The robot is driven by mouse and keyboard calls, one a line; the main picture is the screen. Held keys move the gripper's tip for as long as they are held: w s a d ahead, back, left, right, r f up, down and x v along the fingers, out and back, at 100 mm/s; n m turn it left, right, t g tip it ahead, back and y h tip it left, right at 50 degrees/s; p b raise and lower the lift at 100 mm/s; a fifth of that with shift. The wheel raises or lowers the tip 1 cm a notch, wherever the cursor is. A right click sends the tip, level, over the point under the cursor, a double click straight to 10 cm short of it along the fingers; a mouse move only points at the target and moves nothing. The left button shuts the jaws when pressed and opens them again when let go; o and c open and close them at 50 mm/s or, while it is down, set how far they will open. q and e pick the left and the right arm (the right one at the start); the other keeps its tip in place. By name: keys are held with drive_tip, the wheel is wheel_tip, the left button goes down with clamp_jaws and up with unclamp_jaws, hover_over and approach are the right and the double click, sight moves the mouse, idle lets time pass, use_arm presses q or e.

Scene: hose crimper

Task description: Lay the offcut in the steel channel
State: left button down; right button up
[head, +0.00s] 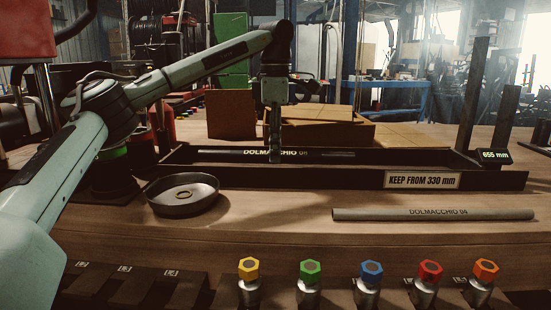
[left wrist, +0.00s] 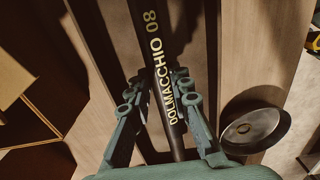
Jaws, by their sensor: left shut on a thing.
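A black hose length (head: 248,153) marked DOLMACCHIO, apparently 08, lies lengthwise at the long dark trough (head: 345,178), which carries a KEEP FROM 330 mm label. My left gripper (head: 275,155) points down into the trough and is shut on this hose. In the left wrist view, the hose (left wrist: 160,60) runs between the two fingers (left wrist: 157,88). Whether it touches the trough floor is hard to tell. A grey hose length (head: 440,214) marked DOLMACCHIO 04 lies on the bench in front of the trough. My right gripper is out of view.
A round dark dish (head: 183,204) holding a ring (head: 184,194) stands left, in front of the trough. Several colored hex fittings (head: 310,267) line the front. A 655 mm display (head: 495,156) and dark uprights (head: 473,95) stand right. Wooden boxes (head: 318,131) stand behind.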

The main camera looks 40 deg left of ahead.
use_arm(q)
drive_tip(key=shift+f, duration=1.15)
drive_tip(key=shift+f, duration=0.15)
drive_tip(key=c, duration=1.4)
unclamp_jaws()
drive_tip(key=shift+o, duration=0.2)
